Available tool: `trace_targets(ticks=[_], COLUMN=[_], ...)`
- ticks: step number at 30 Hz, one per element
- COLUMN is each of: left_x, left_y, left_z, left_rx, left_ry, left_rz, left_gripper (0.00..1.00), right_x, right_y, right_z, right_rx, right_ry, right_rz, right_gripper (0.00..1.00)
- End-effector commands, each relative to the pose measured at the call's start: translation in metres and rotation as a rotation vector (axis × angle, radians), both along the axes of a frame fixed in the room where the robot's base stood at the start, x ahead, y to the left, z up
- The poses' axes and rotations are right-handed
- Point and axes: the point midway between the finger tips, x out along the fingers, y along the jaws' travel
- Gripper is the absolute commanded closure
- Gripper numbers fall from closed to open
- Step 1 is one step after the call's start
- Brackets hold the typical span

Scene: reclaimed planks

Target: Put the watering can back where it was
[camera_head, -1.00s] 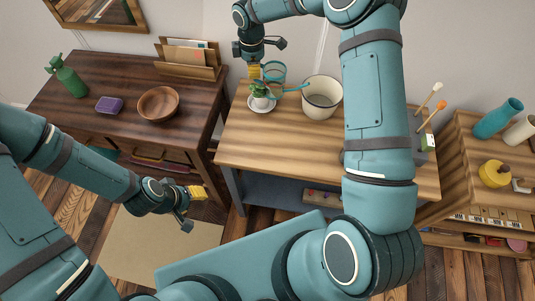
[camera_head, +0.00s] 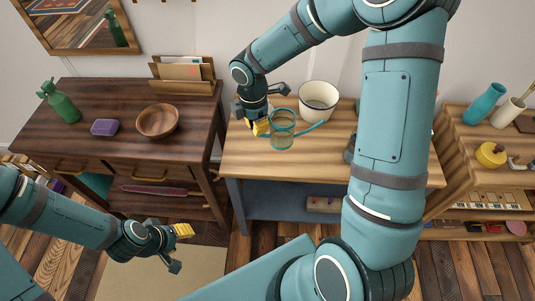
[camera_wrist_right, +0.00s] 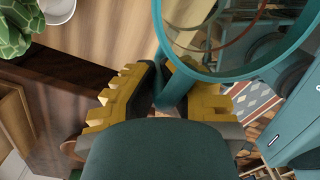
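The watering can (camera_head: 283,133) is teal and see-through, with a thin spout pointing right in the head view. It is over the front-left part of the light wooden table (camera_head: 260,163); I cannot tell whether its base touches the top. My right gripper (camera_head: 257,127) is at the can's left side. In the right wrist view, its yellow fingers (camera_wrist_right: 165,95) are closed around the teal handle, and the can's round rim (camera_wrist_right: 232,74) shows above right. My left gripper (camera_head: 183,231) is low at the left, in front of the dark desk, with nothing visible in it; its finger opening is unclear.
A cream pot (camera_head: 318,98) stands at the table's back. A green plant (camera_wrist_right: 14,28) beside a white pot shows in the wrist view; my right arm hides it in the head view. The dark desk (camera_head: 110,145) holds a wooden bowl (camera_head: 157,121). Shelves (camera_head: 480,185) stand right.

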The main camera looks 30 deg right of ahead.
Motion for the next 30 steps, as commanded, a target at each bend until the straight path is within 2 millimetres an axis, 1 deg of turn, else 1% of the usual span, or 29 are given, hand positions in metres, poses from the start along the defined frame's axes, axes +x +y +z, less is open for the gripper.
trace_targets(ticks=[1, 6, 9, 13, 18, 21, 27, 30], left_x=[0.001, 0.003, 0.003, 0.004, 0.006, 0.006, 0.006, 0.006], left_y=[0.000, 0.000, 0.000, 0.000, 0.001, 0.001, 0.001, 0.001], left_z=[-0.004, -0.014, -0.017, -0.020, -0.028, -0.029, -0.028, -0.030], left_rx=[0.000, 0.001, 0.001, 0.001, 0.003, 0.003, 0.003, 0.003], left_ry=[-0.001, -0.006, -0.008, -0.010, -0.013, -0.014, -0.014, -0.014], left_rz=[-0.001, 0.001, 0.002, 0.002, 0.003, 0.004, 0.004, 0.004], left_gripper=[0.53, 0.53, 0.53, 0.53, 0.53, 0.53, 0.53, 0.53], right_x=[-0.001, -0.001, 0.000, 0.000, 0.000, 0.000, 0.000, 0.000], right_y=[0.000, 0.000, 0.000, 0.000, 0.000, 0.000, 0.000, 0.000], right_z=[-0.010, -0.042, -0.054, -0.063, -0.087, -0.092, -0.091, -0.094], right_rx=[0.000, 0.000, 0.000, 0.000, 0.000, 0.000, 0.000, 0.000], right_ry=[0.004, 0.005, 0.003, 0.002, 0.003, 0.001, 0.000, 0.001], right_rz=[0.001, 0.001, 0.000, 0.000, 0.000, 0.000, 0.000, 0.000], right_gripper=[1.00, 1.00, 1.00, 1.00, 1.00, 1.00, 1.00, 1.00])
